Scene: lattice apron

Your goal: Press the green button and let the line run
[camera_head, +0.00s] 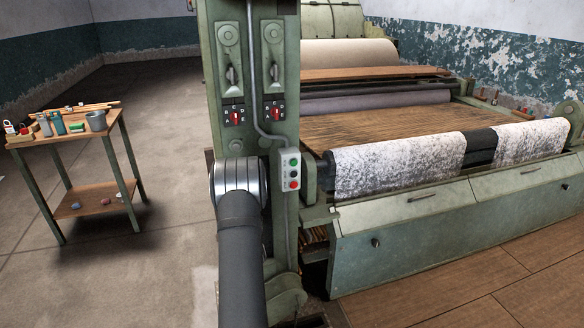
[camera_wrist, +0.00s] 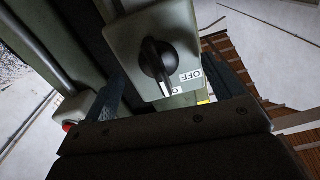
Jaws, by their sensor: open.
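In the head view a small grey button box (camera_head: 290,172) is fixed to the front of the green machine post. Its green button (camera_head: 294,162) is at the top, with a red button (camera_head: 293,185) at the bottom. My arm reaches up to the left of this box, and my gripper is hidden there. In the wrist view my gripper (camera_wrist: 168,82) is open, with its dark fingers apart and nothing seen held. A grey box with a black rotary switch (camera_wrist: 157,60) and an OFF label lies ahead of it. A red button (camera_wrist: 68,126) shows at the left; no green button shows there.
The post (camera_head: 231,100) carries levers and dial plates above the button box. The machine with speckled cloth (camera_head: 398,163) on its front roller fills the right. A small wooden table (camera_head: 80,127) with bottles and cups stands at the left, with open floor around it.

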